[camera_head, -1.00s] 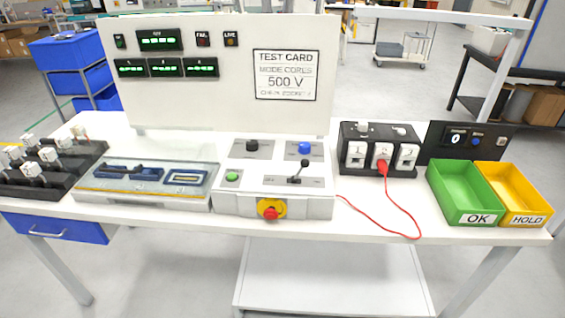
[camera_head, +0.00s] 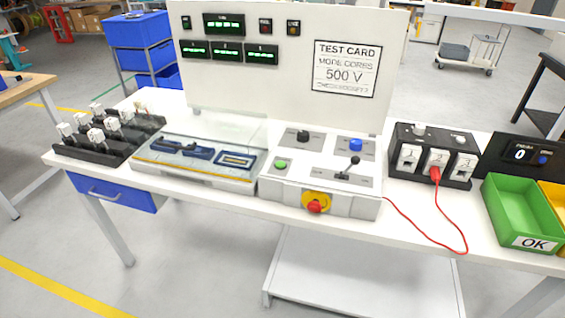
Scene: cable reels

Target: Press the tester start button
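The tester control box (camera_head: 330,190) stands in the middle of the white table, in front of the upright display panel (camera_head: 290,60). On its top are a green button (camera_head: 281,164) at front left, a blue button (camera_head: 355,145) at back right, a black knob (camera_head: 303,136) and a black lever (camera_head: 350,167). A red stop button on a yellow ring (camera_head: 315,206) is on its front. No label shows which button is start. The panel has lit green readouts and a test card (camera_head: 345,68) reading 500 V. Neither gripper is in view.
A clear-covered tray (camera_head: 196,160) lies left of the box. A black rack (camera_head: 108,135) with several pale-topped pieces is at far left. A socket block (camera_head: 432,157) with a red plug and cable (camera_head: 455,215) is right. A green OK bin (camera_head: 522,212) stands beyond it.

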